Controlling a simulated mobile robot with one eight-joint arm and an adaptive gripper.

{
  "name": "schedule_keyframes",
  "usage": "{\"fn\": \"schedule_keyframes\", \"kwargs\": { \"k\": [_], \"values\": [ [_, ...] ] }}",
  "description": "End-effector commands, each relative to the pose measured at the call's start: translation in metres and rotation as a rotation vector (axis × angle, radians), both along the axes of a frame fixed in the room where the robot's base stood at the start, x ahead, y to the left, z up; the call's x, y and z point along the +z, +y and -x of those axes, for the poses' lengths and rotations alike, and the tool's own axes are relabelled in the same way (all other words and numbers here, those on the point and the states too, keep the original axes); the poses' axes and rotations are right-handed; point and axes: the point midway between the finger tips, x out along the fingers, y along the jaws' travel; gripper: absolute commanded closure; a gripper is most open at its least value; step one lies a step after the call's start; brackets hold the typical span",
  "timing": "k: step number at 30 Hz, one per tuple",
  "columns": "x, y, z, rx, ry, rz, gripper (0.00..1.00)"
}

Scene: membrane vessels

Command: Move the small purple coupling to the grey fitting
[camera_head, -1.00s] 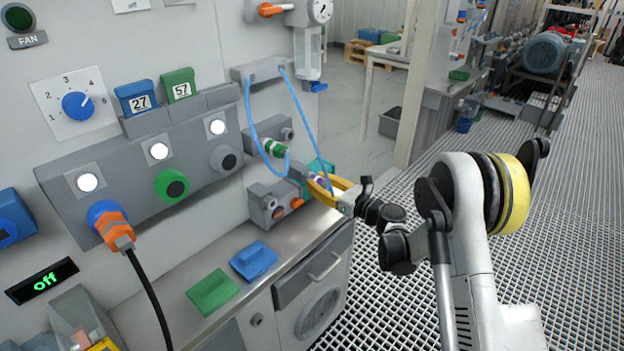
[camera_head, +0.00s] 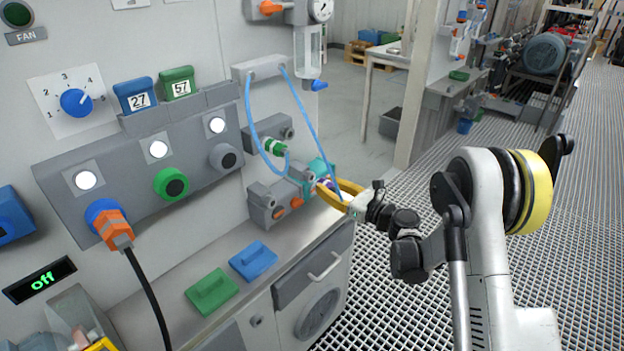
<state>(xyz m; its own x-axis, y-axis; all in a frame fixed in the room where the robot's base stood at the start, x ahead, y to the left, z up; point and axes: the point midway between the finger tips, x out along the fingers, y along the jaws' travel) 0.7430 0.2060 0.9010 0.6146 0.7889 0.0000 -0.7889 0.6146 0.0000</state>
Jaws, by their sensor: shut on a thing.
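The small purple coupling (camera_head: 327,183) is at the end of a light-blue hose (camera_head: 315,125), mostly hidden between the yellow fingers of my gripper (camera_head: 332,187). My gripper is shut on it, just right of the lower grey valve block. This grey block (camera_head: 262,205) has orange ports and sits on the bench against the panel. A grey fitting (camera_head: 300,176) projects from that area toward the coupling, close to a teal part (camera_head: 319,168). Whether coupling and fitting touch is too small to tell.
A green coupling (camera_head: 275,147) on a second blue hose sits at the upper grey block (camera_head: 284,132). Blue (camera_head: 254,261) and green (camera_head: 212,291) blocks lie on the bench top (camera_head: 185,270). Open grating floor lies to the right.

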Motion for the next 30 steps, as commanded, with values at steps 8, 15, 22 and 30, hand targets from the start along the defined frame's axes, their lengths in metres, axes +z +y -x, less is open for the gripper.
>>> {"fn": "schedule_keyframes", "kwargs": {
  "k": [8, 15, 22, 30],
  "values": [
    [-0.001, -0.01, 0.007, -0.002, 0.0, 0.0, 1.0],
    [0.0, -0.017, 0.013, -0.001, 0.0, 0.0, 1.0],
    [0.0, -0.019, 0.015, 0.0, 0.0, 0.0, 1.0],
    [0.008, -0.017, 0.016, 0.0, 0.0, 0.0, 1.0]
  ]
}}
